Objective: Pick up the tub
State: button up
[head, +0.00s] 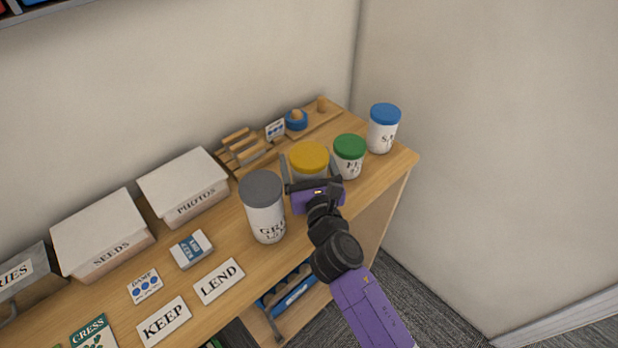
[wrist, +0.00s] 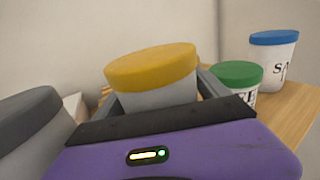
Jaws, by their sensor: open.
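Several white tubs with coloured lids stand on a wooden shelf top (head: 245,290). The yellow-lidded tub (head: 309,158) stands between the two fingers of my gripper (head: 310,168), which is open around it. In the wrist view the yellow-lidded tub (wrist: 152,78) is upright just beyond the purple gripper body, with a grey finger on its right side. Whether the fingers touch it I cannot tell. Its lower part and label are hidden by my gripper. The grey-lidded tub (head: 264,210) is close on the left, the green-lidded tub (head: 348,158) close on the right.
A blue-lidded tub (head: 383,130) stands at the right end, near the wall. Behind are a wooden rack (head: 243,146) and a peg board (head: 322,112). White boxes marked PHOTOS (head: 184,188) and SEEDS (head: 103,236) and several cards lie to the left.

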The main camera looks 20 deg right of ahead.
jog(key=c, duration=1.8)
jog(key=shift+r, duration=0.3)
grip_shut()
